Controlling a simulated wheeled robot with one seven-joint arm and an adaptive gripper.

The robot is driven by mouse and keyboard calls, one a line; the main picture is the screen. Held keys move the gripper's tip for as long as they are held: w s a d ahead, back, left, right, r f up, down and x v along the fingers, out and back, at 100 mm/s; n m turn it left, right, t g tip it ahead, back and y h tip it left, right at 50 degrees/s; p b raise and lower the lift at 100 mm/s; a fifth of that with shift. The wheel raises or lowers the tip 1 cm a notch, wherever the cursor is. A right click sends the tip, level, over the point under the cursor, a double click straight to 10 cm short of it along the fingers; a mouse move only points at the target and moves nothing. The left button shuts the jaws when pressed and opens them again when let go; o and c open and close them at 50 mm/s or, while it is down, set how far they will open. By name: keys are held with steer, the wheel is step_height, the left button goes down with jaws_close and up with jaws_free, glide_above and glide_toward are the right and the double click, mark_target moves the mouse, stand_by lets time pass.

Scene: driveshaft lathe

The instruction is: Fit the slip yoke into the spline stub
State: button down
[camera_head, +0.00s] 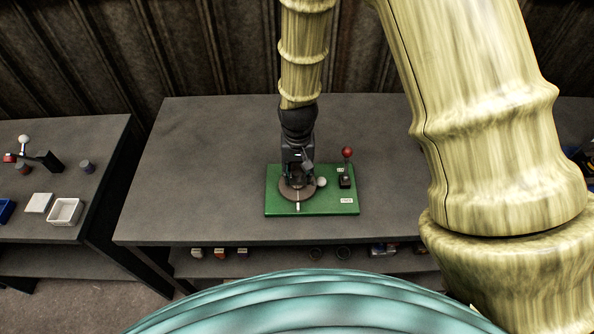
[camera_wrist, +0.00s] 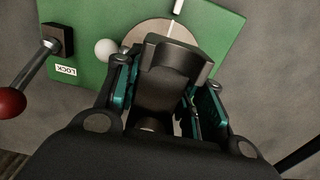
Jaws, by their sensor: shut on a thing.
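My gripper (camera_head: 297,168) points down over the round brown disc (camera_head: 292,194) on the green board (camera_head: 330,206). In the wrist view, my gripper (camera_wrist: 165,82) is shut on a dark grey, forked part, which I take for the slip yoke (camera_wrist: 176,55). The yoke sits between the teal-edged fingers and covers much of the disc (camera_wrist: 148,30). The spline stub is not visible; the yoke and fingers hide the disc's middle. I cannot tell whether the yoke touches the stub.
A lever with a red ball (camera_head: 347,152) stands right of my gripper on the board. A white ball (camera_head: 321,182) sits close beside the disc. The grey table (camera_head: 200,160) is otherwise clear. A left table holds a white box (camera_head: 65,211) and small parts.

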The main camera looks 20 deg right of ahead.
mark_target(298, 170)
steer(key=shift+f, duration=0.3)
steer(key=c, duration=0.8)
jaws_free()
step_height(298, 170, up, 12)
stand_by(0.7)
